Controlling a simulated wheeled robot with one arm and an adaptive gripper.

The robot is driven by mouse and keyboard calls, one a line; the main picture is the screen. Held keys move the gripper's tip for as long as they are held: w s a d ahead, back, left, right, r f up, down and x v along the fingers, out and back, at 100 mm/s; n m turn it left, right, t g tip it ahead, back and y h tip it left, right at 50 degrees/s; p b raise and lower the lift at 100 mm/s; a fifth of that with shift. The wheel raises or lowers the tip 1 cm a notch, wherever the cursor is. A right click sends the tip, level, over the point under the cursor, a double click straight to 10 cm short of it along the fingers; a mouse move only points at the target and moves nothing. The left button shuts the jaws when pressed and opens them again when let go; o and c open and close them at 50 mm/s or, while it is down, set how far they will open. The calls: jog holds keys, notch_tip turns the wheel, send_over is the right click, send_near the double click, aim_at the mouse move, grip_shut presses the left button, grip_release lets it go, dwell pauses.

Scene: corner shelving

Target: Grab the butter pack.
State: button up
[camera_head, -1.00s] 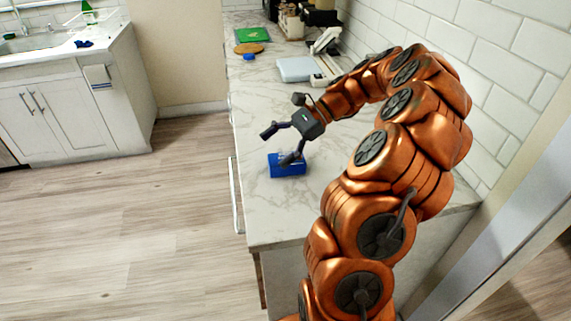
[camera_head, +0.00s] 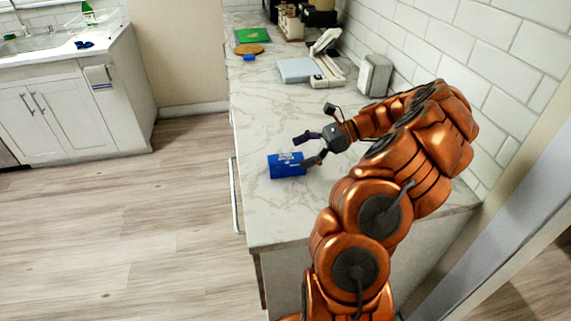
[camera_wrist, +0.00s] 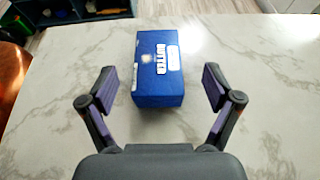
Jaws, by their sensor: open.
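The butter pack (camera_head: 286,165) is a blue box lying on the marble counter near its left edge. In the wrist view the butter pack (camera_wrist: 158,70) shows white "BUTTER" lettering and lies ahead of my gripper, roughly centred between the finger lines. My gripper (camera_head: 307,149) is open and empty, low over the counter just right of the pack. In the wrist view the fingers of my gripper (camera_wrist: 159,88) spread to either side of the pack's near end, with gaps on both sides.
The marble counter (camera_head: 262,215) is clear around the pack. Farther back are a grey scale-like item (camera_head: 296,69), a toaster-like box (camera_head: 375,75), a wooden board (camera_head: 249,48) and a green board (camera_head: 253,35). The tiled wall (camera_head: 480,60) bounds the right side.

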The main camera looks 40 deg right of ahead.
aim_at(285, 159)
jog(key=p+x, duration=0.1)
jog(key=x, duration=0.4)
jog(key=shift+s, duration=0.2)
jog(key=c, duration=1.4)
jog(key=shift+r, duration=0.1)
jog(key=shift+c, duration=0.2)
